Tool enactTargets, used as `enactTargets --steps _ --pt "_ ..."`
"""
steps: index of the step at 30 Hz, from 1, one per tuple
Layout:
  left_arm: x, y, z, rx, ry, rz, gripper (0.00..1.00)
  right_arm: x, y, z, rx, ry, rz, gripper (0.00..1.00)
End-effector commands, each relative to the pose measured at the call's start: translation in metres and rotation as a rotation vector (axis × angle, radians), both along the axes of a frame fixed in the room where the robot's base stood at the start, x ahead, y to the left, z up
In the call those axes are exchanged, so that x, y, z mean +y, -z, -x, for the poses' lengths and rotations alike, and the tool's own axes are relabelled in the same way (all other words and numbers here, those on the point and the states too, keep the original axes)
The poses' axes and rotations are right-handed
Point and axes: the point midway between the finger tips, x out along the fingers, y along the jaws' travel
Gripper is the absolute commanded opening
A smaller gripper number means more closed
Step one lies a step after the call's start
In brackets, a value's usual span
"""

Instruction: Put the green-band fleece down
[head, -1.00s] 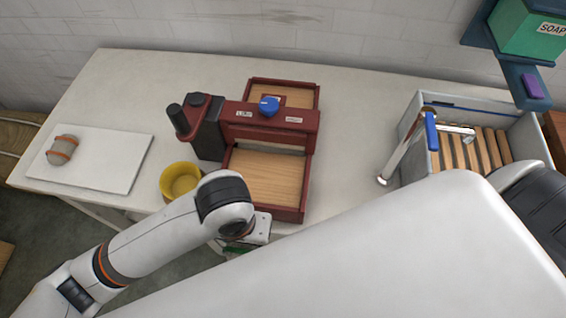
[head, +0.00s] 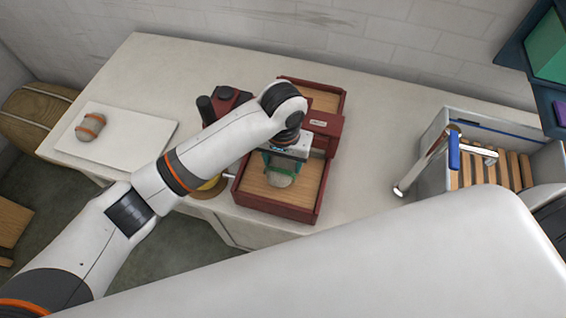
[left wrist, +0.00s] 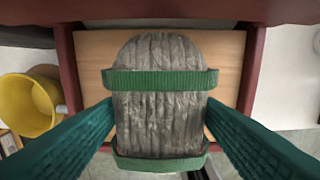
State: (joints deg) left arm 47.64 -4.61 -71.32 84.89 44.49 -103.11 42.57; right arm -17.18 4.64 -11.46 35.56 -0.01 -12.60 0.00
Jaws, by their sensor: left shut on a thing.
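The green-band fleece is a grey wool bundle (left wrist: 158,60) with two green bands; it also shows in the head view (head: 279,181). My left gripper (head: 283,163) is shut on it, with a teal finger on each side in the left wrist view (left wrist: 160,112). The fleece is over the front wooden bed (head: 257,186) of the dark red machine (head: 327,126). I cannot tell whether it touches the bed. My arm hides much of the machine. My right gripper is not in view.
An orange-band fleece (head: 90,127) lies on a white board (head: 135,139) at the left. A yellow bowl (left wrist: 28,104) stands beside the machine, mostly hidden by my arm in the head view. A sink with wooden slats (head: 483,170) and a tap (head: 425,165) are at the right.

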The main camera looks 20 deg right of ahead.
Motion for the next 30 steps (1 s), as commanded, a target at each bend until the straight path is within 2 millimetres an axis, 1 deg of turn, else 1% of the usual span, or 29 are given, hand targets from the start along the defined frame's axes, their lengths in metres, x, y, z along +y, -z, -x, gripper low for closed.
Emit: enactTargets --steps 1,6,9,20,21,24,30 --pt "-0.003 -0.001 -0.005 -0.001 -0.002 -0.002 0.38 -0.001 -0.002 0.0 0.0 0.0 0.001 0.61" --pt "-0.001 0.026 -0.003 0.001 -0.002 -0.003 0.38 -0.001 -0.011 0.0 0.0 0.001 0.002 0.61" --pt "-0.002 0.034 -0.003 -0.001 -0.001 -0.002 0.38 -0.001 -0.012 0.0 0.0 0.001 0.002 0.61" --pt "-0.002 0.038 -0.003 -0.001 -0.001 -0.001 0.38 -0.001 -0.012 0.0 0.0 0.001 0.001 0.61" --pt "-0.002 0.038 -0.003 -0.001 -0.001 0.0 0.67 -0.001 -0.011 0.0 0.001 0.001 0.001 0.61" --pt "-0.002 0.038 -0.003 -0.001 -0.001 0.0 0.82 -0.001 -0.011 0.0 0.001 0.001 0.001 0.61" --pt "-0.002 0.038 -0.003 -0.001 -0.001 0.0 0.82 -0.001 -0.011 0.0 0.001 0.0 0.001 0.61"
